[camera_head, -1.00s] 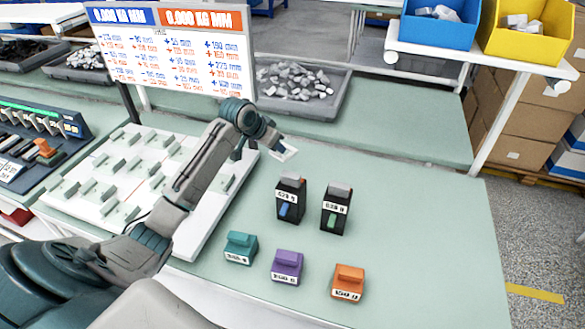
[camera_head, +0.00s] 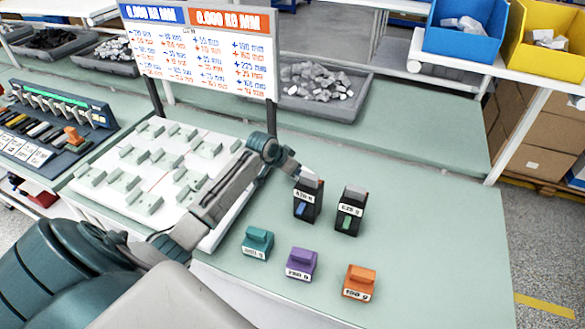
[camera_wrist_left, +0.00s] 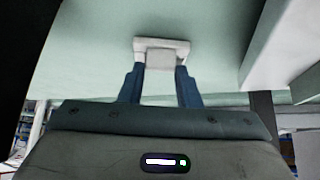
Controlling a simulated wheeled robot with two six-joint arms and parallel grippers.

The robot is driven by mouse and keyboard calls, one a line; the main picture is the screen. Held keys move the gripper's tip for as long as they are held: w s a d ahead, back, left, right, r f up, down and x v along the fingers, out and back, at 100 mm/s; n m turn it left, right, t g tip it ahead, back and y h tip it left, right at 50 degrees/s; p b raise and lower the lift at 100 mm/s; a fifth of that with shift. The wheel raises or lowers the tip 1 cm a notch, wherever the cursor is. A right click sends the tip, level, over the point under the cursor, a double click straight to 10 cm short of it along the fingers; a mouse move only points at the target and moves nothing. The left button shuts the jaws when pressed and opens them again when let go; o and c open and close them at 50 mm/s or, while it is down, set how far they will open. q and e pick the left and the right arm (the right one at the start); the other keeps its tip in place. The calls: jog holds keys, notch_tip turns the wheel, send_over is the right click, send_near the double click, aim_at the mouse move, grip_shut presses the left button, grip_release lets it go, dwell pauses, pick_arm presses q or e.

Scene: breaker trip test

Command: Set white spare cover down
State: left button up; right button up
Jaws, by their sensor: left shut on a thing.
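The white spare cover (camera_wrist_left: 160,56) is a small white plate with a raised block, held between the blue fingertips of my left gripper (camera_wrist_left: 160,72) in the left wrist view. Green table surface shows behind it. In the head view, my left gripper (camera_head: 290,168) is over the table, just behind and left of two black breakers. The cover shows there only as a small pale patch near the left breaker's top, partly hidden. I cannot tell whether it touches the table. My right gripper is not in view.
The left black breaker (camera_head: 308,200) and right black breaker (camera_head: 350,212) stand close by. Teal (camera_head: 257,243), purple (camera_head: 301,264) and orange (camera_head: 360,283) weights sit in front. A white rack (camera_head: 215,222) lies left. The table's right side is clear.

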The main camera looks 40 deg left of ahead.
pick_arm(q)
jog(key=o, duration=1)
jog(key=shift+c, duration=0.2)
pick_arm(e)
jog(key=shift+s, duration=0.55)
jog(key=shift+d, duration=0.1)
pick_arm(q)
jog(key=shift+s+r, duration=0.15)
jog(key=shift+r, duration=0.1)
jog(key=b+v, duration=0.2)
jog(key=v, duration=0.9)
jog(key=shift+r, duration=0.3)
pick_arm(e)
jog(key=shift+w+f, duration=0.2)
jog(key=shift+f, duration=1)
